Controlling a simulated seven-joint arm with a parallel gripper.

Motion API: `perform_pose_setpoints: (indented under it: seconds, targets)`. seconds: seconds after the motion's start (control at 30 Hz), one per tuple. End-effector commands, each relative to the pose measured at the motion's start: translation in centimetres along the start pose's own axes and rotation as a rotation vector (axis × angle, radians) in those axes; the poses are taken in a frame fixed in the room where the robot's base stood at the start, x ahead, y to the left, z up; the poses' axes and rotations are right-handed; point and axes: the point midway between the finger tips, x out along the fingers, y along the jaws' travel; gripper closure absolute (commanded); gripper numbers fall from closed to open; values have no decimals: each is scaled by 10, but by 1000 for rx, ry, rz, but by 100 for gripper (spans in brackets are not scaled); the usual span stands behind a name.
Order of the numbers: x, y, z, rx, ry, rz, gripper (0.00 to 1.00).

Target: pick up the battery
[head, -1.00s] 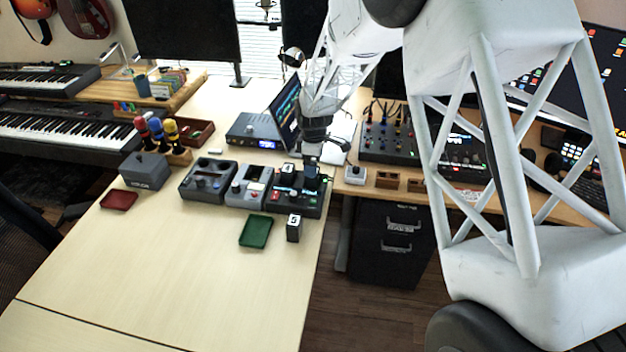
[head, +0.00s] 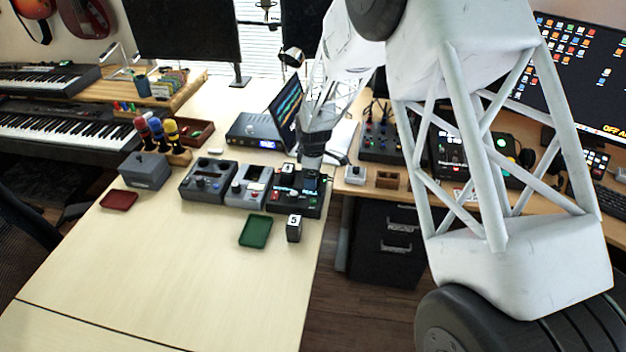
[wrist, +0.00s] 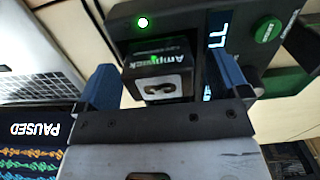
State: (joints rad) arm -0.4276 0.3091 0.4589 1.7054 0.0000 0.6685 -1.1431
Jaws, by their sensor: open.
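In the wrist view a black battery (wrist: 160,75) with a white-lettered face and a "3" lies between the two blue fingers of my gripper (wrist: 165,68). The fingers stand apart on either side, with gaps to the battery. The battery is at a dark charging dock (wrist: 190,22) with a green light and a lit display. In the head view my gripper (head: 311,172) is over the dock (head: 300,206) at the table's right edge. Another black battery (head: 294,228) marked "5" stands upright on the table in front of the dock. My gripper hides part of the dock.
A green tray (head: 255,231) lies left of the "5" battery. Grey devices (head: 208,181) stand left of the dock, and a laptop (head: 286,108) is behind it. A red tray (head: 119,200) lies far left. The front of the table is clear.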

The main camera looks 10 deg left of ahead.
Motion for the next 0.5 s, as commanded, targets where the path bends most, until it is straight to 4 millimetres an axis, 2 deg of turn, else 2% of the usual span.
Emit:
perform_pose_setpoints:
  seconds: [0.33, 0.5]
  targets:
    - [0, 0, 0, 0, 0, 0, 8]
    - [0, 0, 0, 0, 0, 0, 34]
